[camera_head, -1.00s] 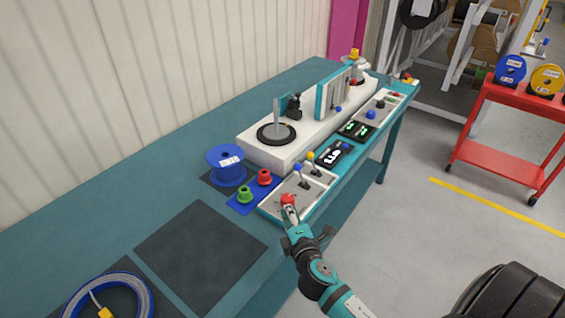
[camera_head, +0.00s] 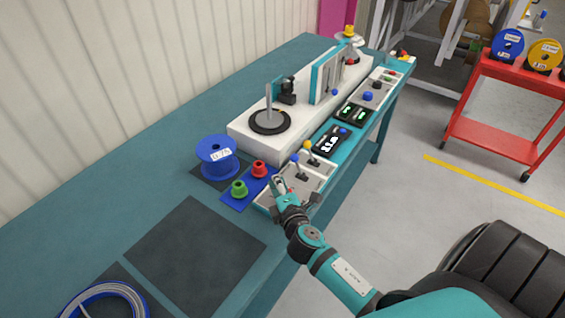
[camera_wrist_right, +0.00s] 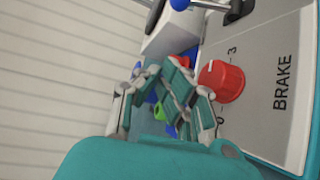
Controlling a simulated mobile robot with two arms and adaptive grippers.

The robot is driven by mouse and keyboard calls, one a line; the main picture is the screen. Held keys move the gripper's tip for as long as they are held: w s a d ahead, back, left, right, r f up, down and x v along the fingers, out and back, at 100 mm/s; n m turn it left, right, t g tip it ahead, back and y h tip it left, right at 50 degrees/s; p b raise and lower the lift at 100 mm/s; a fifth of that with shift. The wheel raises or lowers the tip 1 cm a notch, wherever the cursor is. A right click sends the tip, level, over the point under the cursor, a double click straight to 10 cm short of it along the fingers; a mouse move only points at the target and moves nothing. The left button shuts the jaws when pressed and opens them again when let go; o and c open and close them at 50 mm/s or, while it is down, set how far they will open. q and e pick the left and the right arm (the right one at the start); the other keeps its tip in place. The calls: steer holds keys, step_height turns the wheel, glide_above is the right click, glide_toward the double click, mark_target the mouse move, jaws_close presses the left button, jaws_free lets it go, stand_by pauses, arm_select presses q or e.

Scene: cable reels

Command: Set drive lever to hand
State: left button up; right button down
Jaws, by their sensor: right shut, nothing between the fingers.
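The control panel (camera_head: 318,178) on the bench's front edge carries a blue-knobbed lever (camera_head: 296,161) and a yellow-knobbed lever (camera_head: 309,146). I cannot read which one is the drive lever. My right gripper (camera_head: 277,182) is shut and empty over the near end of this panel, short of both levers. In the right wrist view its fingers (camera_wrist_right: 166,78) are together beside a red knob (camera_wrist_right: 222,81) on a plate marked BRAKE (camera_wrist_right: 282,83). I cannot tell whether they touch it. In the head view the gripper hides this knob. My left gripper is out of view.
The white machine base (camera_head: 240,133) lies behind the panel. A dark mat (camera_head: 195,243) is bare.

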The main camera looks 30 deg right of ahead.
mark_target(298, 166)
steer(key=x, duration=0.8)
steer(key=shift+w+d+p, duration=0.15)
steer(key=shift+w+p, duration=0.2)
steer(key=shift+w, duration=0.05)
steer(key=s+d, duration=0.1)
steer(key=s+d+p, duration=0.1)
steer(key=shift+s+d+r, duration=0.1)
steer(key=shift+d+r, duration=0.2)
steer(key=shift+d, duration=0.05)
steer(key=shift+s+d+p, duration=0.25)
steer(key=shift+d+p, duration=0.05)
steer(key=shift+w, duration=0.15)
steer(key=shift+s+r, duration=0.1)
steer(key=shift+s, duration=0.15)
steer(key=shift+s+b, duration=0.1)
steer(key=shift+b, duration=0.2)
